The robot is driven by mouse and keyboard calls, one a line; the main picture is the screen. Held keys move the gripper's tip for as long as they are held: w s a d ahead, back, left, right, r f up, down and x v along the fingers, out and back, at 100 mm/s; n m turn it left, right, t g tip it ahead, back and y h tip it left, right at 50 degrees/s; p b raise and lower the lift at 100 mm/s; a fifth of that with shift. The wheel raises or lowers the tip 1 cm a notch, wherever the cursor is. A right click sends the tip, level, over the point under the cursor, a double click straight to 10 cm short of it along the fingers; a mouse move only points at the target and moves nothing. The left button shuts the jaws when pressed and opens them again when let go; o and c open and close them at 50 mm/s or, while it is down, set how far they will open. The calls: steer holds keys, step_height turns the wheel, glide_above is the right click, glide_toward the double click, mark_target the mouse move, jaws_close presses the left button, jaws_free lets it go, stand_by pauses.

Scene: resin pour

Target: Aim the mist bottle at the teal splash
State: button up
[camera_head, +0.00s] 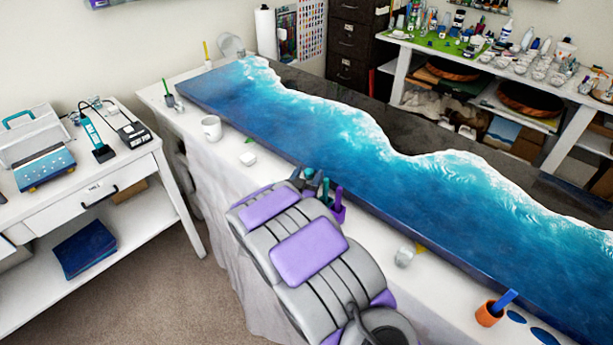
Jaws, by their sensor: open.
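My grey and purple arm rises from the bottom centre over the near edge of the long white table. Small dark, teal-tinged parts just beyond it look like the fingers of my gripper (318,181); they appear apart and empty, but the arm hides much of them. They are beside a purple cup with a purple stick (338,207). I cannot pick out a mist bottle with certainty. No separate teal splash can be made out on the white table; part of the tabletop is behind my arm.
A blue wave resin slab (370,165) fills most of the table. Along its near edge stand a white mug (211,128), a white block (248,158), a small whitish container (404,255) and an orange cup (489,314). Blue splashes (545,336) lie at lower right.

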steer(key=p+v, duration=0.2)
steer(key=v, duration=1)
steer(key=shift+w, duration=0.1)
steer(key=s+d+r+n+g+y, duration=0.1)
steer(key=s+d+r+g, duration=0.2)
steer(key=s, duration=1)
steer(key=s+d+r+n+g+y, duration=0.1)
steer(key=s+d+r+g, duration=0.3)
steer(key=s+d+g, duration=0.5)
steer(key=s+d+r+n+g+y, duration=0.1)
steer(key=s+d+r+g, duration=0.3)
steer(key=s, duration=1.2)
steer(key=d+g+y, duration=0.1)
steer(key=d+g, duration=0.2)
steer(key=d, duration=0.3)
steer(key=shift+s+d+r+y, duration=0.2)
steer(key=shift+s+y, duration=0.1)
